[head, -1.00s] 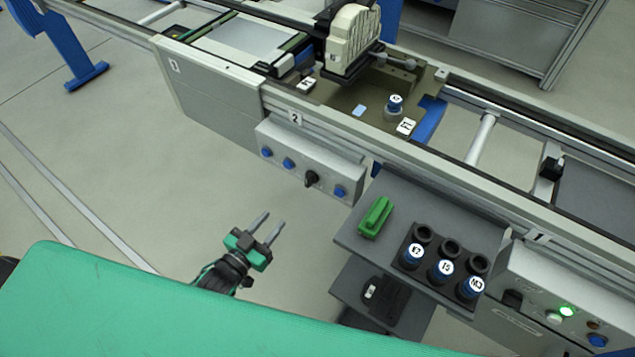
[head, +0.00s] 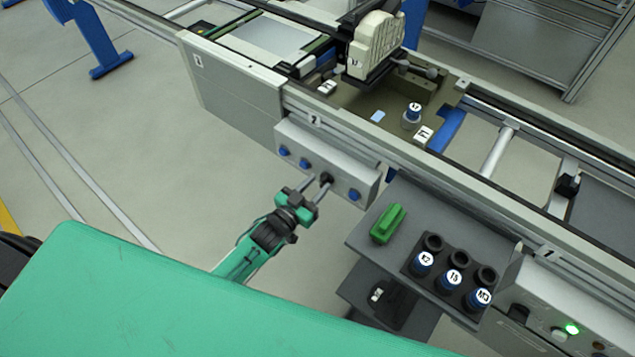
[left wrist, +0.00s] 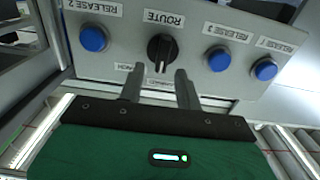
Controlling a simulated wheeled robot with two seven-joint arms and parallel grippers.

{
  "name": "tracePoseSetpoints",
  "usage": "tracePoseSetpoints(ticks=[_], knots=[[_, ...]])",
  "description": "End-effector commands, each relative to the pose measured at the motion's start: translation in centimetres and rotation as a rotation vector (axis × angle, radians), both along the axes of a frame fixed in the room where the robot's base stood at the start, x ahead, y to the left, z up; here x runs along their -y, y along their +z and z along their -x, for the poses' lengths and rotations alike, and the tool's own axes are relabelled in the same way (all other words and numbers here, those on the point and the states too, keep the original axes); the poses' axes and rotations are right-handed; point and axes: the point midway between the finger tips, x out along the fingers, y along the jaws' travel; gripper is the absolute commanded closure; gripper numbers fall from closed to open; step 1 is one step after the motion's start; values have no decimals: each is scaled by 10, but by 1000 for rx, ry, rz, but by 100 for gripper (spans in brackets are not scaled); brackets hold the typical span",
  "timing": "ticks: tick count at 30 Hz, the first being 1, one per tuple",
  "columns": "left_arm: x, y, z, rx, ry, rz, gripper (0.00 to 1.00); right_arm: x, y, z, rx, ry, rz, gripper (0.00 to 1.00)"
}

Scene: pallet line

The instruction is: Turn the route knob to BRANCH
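The black route knob (left wrist: 162,50) sits on a grey control box (left wrist: 130,62) under an upside-down ROUTE label in the left wrist view; its white mark points down in that picture. In the head view the knob (head: 326,179) is partly behind the fingers. My left gripper (head: 318,185) is at the box front. In the left wrist view its two fingers (left wrist: 157,85) are apart, with the knob just beyond and between the tips; I cannot tell whether they touch it. The position labels below the knob are partly hidden by the fingers. My right gripper is out of view.
Blue buttons flank the knob, one to the left (left wrist: 93,38) and two to the right (left wrist: 218,58). A grey shelf (head: 365,240) with a green block (head: 388,223) and several dark holders stands to the right. The conveyor frame (head: 400,155) runs behind the box.

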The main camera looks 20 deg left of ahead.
Motion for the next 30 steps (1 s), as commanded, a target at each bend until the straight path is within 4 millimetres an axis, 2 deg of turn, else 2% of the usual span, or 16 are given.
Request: tracePoseSetpoints(ticks=[4,13,18,30], knots=[[3,0,-8,0,0,0,65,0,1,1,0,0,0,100],[3,0,-9,-1,0,-1,65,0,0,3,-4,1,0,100],[3,0,-9,-1,0,-1,99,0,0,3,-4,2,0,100],[4,0,-9,14,0,-41,100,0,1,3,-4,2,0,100]])
